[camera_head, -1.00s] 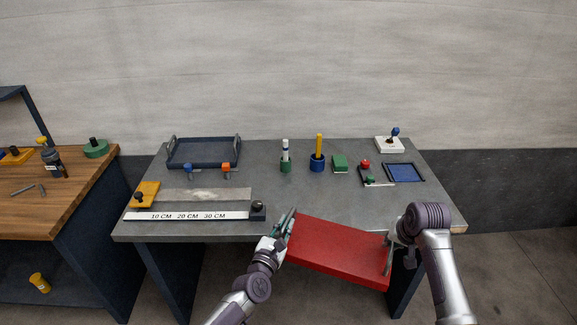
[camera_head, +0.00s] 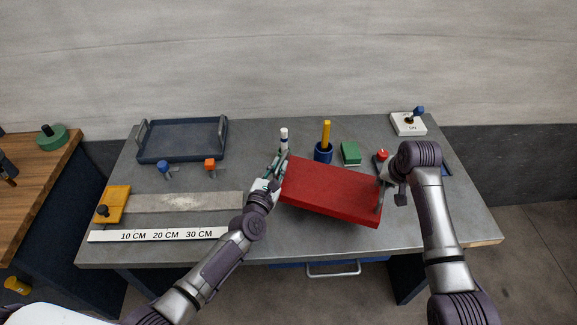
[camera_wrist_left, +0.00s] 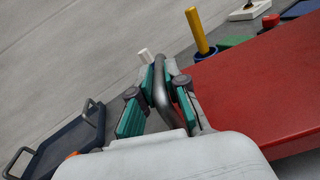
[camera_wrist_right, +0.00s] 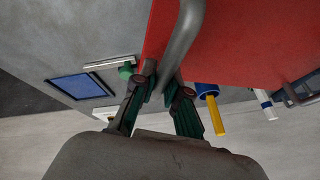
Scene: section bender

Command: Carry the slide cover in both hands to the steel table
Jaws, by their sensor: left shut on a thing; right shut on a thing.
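The slide cover (camera_head: 330,190) is a red slab with a grey bar handle at each end. It is over the front middle of the steel table (camera_head: 300,240), tilted in the head view with its right end nearer the front. I cannot tell whether it touches the table top. My left gripper (camera_head: 274,172) is shut on its left handle (camera_wrist_left: 160,92). My right gripper (camera_head: 385,183) is shut on its right handle (camera_wrist_right: 183,40). The cover also fills the right of the left wrist view (camera_wrist_left: 265,90) and the top of the right wrist view (camera_wrist_right: 250,40).
A blue tray (camera_head: 182,160), orange and blue clamps, a ruler strip (camera_head: 160,234) and a yellow block (camera_head: 113,204) are on the left. Behind the cover stand a marker, a blue cup (camera_head: 323,153), a green block (camera_head: 351,153) and a white switch box (camera_head: 408,124). The front right is clear.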

